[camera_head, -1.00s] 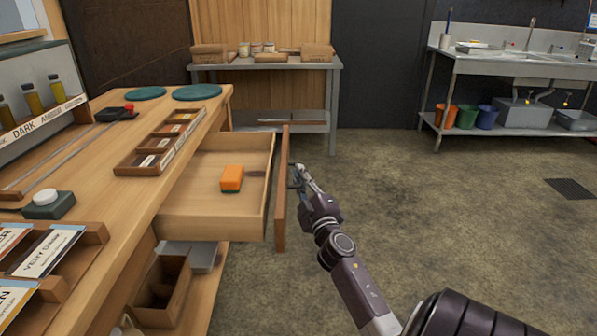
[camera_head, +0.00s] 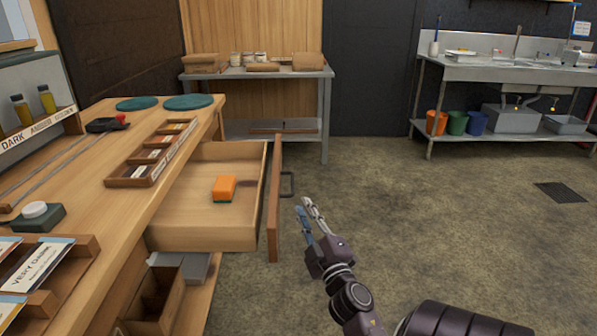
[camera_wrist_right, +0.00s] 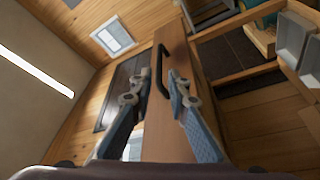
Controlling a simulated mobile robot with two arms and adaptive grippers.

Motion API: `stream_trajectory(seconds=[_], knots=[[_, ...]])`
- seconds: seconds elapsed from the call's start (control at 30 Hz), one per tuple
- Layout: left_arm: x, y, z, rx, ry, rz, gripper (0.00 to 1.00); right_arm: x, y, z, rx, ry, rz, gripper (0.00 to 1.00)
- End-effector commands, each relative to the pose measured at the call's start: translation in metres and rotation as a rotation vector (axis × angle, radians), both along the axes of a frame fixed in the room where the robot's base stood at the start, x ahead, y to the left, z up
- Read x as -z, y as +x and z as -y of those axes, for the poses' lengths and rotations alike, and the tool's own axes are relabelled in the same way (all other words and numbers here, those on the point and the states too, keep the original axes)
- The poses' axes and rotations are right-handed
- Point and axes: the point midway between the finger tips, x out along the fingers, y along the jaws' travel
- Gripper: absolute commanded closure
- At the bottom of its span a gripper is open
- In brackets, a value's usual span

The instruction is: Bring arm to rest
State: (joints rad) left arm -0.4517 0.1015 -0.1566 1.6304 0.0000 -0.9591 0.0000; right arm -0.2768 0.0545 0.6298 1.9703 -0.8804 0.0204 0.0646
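My right gripper (camera_head: 307,215) is just to the right of the open drawer's front (camera_head: 274,200), apart from the dark drawer handle (camera_head: 288,184). Its two fingers are spread with nothing between them. In the right wrist view the open fingers (camera_wrist_right: 156,93) frame the drawer front (camera_wrist_right: 172,125) and the black handle (camera_wrist_right: 161,70). The drawer is pulled out from the wooden bench, and an orange sponge-like block (camera_head: 224,188) lies in it. My left gripper is not in view.
The wooden bench (camera_head: 95,190) at left holds a divided wooden tray (camera_head: 128,180) and teal discs (camera_head: 190,102). A metal table (camera_head: 325,110) stands behind, and a sink bench (camera_head: 480,72) at the back right. The floor (camera_head: 440,220) right of the drawer is clear.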

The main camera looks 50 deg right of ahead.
Motion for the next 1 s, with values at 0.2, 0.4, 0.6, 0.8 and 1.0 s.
stream_trajectory(seconds=[0.2, 0.4, 0.6, 0.8, 1.0], knots=[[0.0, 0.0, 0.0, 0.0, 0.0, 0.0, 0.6, 0.003, -0.013, -0.008, 0.0, 0.001, 0.001, 0.84], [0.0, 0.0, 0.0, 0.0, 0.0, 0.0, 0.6, 0.003, -0.014, -0.009, 0.001, 0.0, 0.001, 0.84], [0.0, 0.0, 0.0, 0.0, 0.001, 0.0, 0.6, 0.003, -0.014, -0.008, 0.0, 0.0, 0.0, 0.84], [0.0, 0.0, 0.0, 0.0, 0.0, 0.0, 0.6, 0.003, -0.014, -0.009, 0.0, 0.001, 0.001, 0.84], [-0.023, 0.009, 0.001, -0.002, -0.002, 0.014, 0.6, 0.013, -0.012, -0.017, 0.03, 0.117, -0.006, 0.84]])
